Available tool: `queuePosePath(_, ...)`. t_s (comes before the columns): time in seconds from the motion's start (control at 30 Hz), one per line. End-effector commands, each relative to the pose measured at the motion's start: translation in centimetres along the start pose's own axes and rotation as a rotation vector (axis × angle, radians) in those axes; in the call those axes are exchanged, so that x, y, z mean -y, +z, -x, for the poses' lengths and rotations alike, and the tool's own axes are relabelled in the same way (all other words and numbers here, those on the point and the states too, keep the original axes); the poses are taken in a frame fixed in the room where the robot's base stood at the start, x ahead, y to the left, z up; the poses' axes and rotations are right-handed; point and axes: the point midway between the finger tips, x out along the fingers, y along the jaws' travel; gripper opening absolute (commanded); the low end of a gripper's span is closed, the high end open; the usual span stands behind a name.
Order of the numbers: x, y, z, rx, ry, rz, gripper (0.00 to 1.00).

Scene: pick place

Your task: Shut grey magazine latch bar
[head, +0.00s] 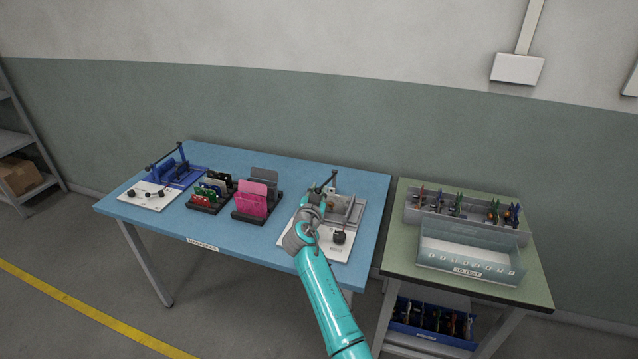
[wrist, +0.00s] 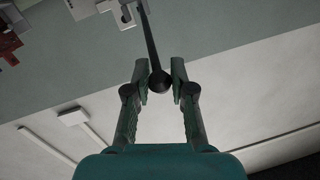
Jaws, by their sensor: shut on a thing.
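The grey magazine (head: 350,210) sits on a white board at the right end of the blue table in the head view. Its dark latch bar (head: 325,183) stands raised above the magazine. My gripper (head: 312,199) is at the bar's near left end. In the wrist view, the bar (wrist: 151,40) runs down between the fingers of my gripper (wrist: 159,68). The bar's round dark end knob (wrist: 160,82) sits between the fingers. My gripper and arm hide part of the board and the magazine's left side in the head view.
A blue magazine (head: 180,173) with its own raised bar is at the table's left. Racks with pink (head: 252,199) and mixed cards (head: 212,190) stand between. A green side table (head: 400,245) holds a grey rack (head: 465,226) and a clear bin (head: 470,262).

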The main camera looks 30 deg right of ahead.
Motion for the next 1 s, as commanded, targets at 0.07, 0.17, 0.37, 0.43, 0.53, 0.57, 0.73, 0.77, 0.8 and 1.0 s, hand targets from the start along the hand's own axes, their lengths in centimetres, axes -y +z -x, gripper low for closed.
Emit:
queuePosePath(0.07, -0.2, 1.2, 0.1, 0.007, 0.001, 0.003, 0.0)
queuePosePath(0.17, -0.5, 2.2, 0.2, 0.009, 0.001, 0.003, 0.0)
queuePosePath(0.37, -0.8, 3.5, 0.2, 0.009, 0.003, 0.003, 0.0)
queuePosePath(0.43, -0.9, 3.7, 0.2, 0.009, 0.003, 0.003, 0.0)
queuePosePath(0.53, -1.0, 3.9, 0.2, 0.009, 0.003, 0.001, 0.0)
queuePosePath(0.57, -1.0, 3.9, 0.2, 0.009, 0.003, 0.001, 0.0)
queuePosePath(0.73, -1.0, 4.0, 0.2, 0.009, 0.003, 0.002, 0.0)
queuePosePath(0.77, -1.0, 4.0, 0.2, 0.009, 0.003, 0.002, 0.0)
queuePosePath(0.8, -1.0, 4.0, 0.2, 0.009, 0.003, 0.002, 0.0)
queuePosePath(1.0, -1.0, 3.9, 0.2, 0.009, 0.004, 0.002, 0.42)
